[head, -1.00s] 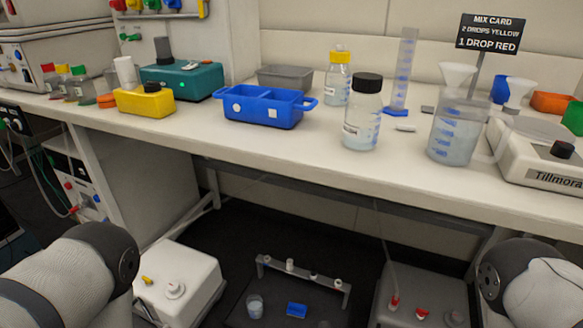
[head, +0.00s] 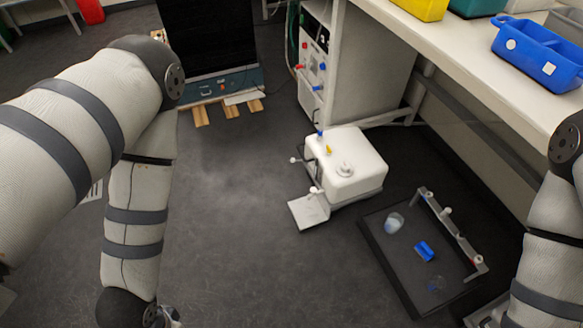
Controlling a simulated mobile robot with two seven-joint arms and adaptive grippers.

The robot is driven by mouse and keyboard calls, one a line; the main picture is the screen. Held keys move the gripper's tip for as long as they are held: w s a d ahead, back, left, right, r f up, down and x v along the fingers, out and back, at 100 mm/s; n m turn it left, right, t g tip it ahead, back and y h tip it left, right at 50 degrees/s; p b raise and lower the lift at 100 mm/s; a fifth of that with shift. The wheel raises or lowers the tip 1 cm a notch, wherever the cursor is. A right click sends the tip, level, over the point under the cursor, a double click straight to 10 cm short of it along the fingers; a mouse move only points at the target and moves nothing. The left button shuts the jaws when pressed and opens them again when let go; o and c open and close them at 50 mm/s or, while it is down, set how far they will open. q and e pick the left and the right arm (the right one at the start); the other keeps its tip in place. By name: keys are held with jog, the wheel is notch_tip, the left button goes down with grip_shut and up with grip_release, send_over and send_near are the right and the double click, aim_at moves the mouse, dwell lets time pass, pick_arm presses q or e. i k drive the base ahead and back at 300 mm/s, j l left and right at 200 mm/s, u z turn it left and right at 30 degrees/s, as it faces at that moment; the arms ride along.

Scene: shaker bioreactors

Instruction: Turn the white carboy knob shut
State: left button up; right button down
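The white carboy (head: 358,178) is a boxy white container on the floor, just left of the bench, with a round white cap (head: 345,170) on top. A small yellow piece (head: 328,149) sits near its back left top edge. Small white knob-like parts show at its left side, one at the back (head: 295,160) and one low at the front (head: 315,191). I cannot tell from here whether a knob is open or shut. My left arm hangs left of the carboy, well apart from it. My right arm is at the right edge.
A white plate (head: 309,211) juts out before the carboy. Right of it, a dark tray (head: 390,262) holds a beaker (head: 394,222), a blue block (head: 425,251) and a grey rail (head: 449,226). The bench overhangs at upper right. Floor left of the carboy is clear.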

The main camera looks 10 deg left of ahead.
aim_at(345, 166)
jog(key=i+z, duration=0.3)
jog(key=i, duration=0.2)
jog(key=i+j+z, duration=0.15)
jog(key=i+z, duration=0.15)
jog(key=i, duration=0.15)
